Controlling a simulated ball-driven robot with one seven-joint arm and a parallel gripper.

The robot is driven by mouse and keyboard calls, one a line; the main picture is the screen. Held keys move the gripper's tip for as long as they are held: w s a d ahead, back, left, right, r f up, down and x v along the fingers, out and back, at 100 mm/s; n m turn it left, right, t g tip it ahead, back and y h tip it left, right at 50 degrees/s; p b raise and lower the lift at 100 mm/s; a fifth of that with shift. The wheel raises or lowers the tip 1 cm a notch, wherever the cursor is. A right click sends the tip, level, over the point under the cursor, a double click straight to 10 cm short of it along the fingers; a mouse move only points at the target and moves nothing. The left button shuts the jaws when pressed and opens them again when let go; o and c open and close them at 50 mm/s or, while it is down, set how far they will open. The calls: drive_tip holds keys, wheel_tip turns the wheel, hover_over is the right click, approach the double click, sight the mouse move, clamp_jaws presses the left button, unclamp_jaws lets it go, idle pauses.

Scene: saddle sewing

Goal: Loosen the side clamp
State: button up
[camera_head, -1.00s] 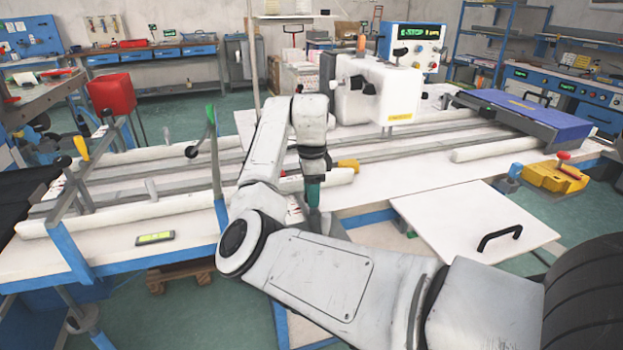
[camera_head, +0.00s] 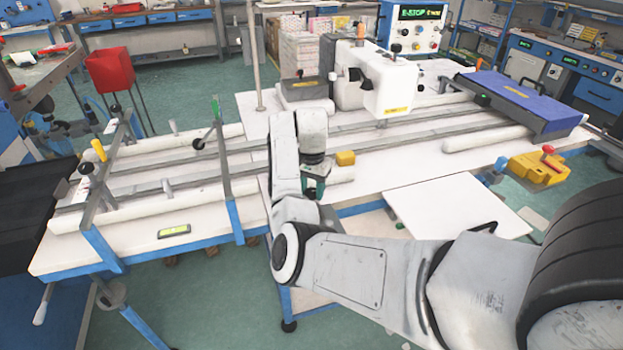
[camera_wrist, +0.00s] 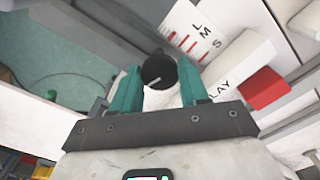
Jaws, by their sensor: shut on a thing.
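My gripper (camera_head: 313,188) is at the front edge of the long white table, low beside the wrist. In the wrist view its teal fingers (camera_wrist: 158,88) are shut on a round black knob (camera_wrist: 158,69) with a white pointer line. Beside the knob is a white plate (camera_wrist: 198,38) with red marks and the letters L, M, S. I cannot tell whether this knob belongs to the side clamp. The knob is hidden in the head view.
A yellow block (camera_head: 345,158) lies on the table by my wrist. A white sewing head (camera_head: 375,80) stands behind. A white hinged-looking panel (camera_head: 440,207) juts out at front right, near my arm. A red bin (camera_head: 109,68) stands left. Green floor is open in front.

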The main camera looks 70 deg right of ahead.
sight(312, 192)
drive_tip(key=n+p, duration=0.2)
drive_tip(key=n, duration=0.1)
drive_tip(key=shift+r+n+p, duration=0.15)
drive_tip(key=shift+n+p, duration=0.15)
drive_tip(key=shift+p, duration=0.1)
drive_tip(key=shift+n+p, duration=0.75)
drive_tip(key=shift+n, duration=0.45)
drive_tip(key=o, duration=1.1)
drive_tip(key=shift+c, duration=0.2)
wheel_tip(312, 192, up, 10)
drive_tip(key=b, duration=0.1)
drive_tip(key=shift+r, duration=0.25)
drive_tip(key=shift+f, duration=0.1)
